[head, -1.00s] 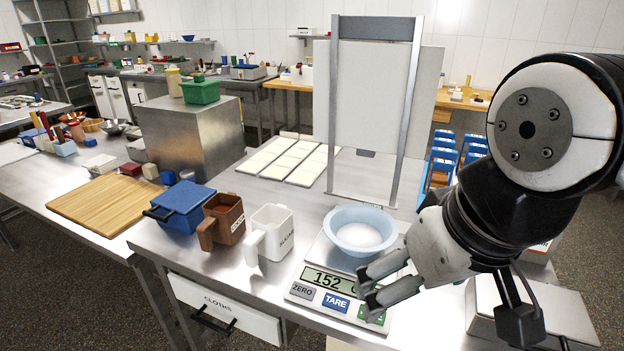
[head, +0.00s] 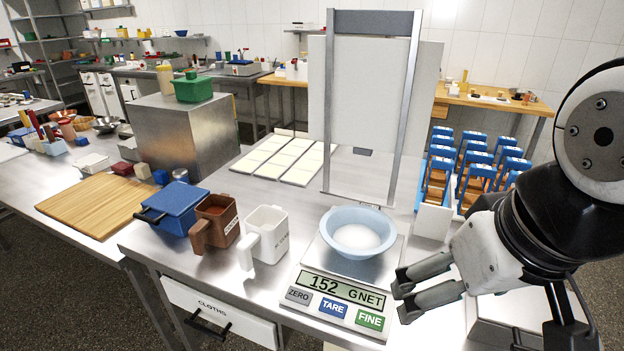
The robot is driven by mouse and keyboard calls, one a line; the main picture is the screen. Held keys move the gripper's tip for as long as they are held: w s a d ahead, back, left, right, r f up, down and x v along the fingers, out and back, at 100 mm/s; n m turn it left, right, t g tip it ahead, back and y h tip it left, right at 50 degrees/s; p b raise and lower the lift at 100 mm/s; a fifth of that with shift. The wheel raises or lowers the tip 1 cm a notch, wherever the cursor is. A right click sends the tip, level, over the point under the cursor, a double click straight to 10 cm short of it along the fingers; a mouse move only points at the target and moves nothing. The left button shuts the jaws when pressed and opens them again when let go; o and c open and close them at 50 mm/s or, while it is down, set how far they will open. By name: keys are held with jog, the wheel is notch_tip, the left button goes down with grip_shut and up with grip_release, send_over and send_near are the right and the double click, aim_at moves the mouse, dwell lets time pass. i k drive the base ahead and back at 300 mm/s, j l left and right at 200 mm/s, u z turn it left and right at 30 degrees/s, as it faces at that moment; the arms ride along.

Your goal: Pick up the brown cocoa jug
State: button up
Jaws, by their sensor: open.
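The brown cocoa jug (head: 216,222) stands upright on the metal table, with its handle toward the front left and brown contents visible inside. A white jug (head: 266,236) stands just to its right, and a blue lidded box (head: 178,208) is close on its left. My gripper (head: 398,293) is open and empty at the right edge of the scale, well to the right of the cocoa jug. Its fingers point left.
A scale (head: 345,290) reading 152 holds a light blue bowl (head: 358,236) of white powder, between my gripper and the jugs. A tall metal frame (head: 330,110) stands behind. A cutting board (head: 92,204) lies at left. Blue-and-wood items (head: 478,175) stand at right.

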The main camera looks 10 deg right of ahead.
aim_at(217, 224)
jog(key=k+j, duration=0.1)
jog(key=j, duration=0.35)
jog(key=k+j+u, duration=0.15)
jog(key=j, duration=0.75)
jog(key=k+l+u, duration=0.05)
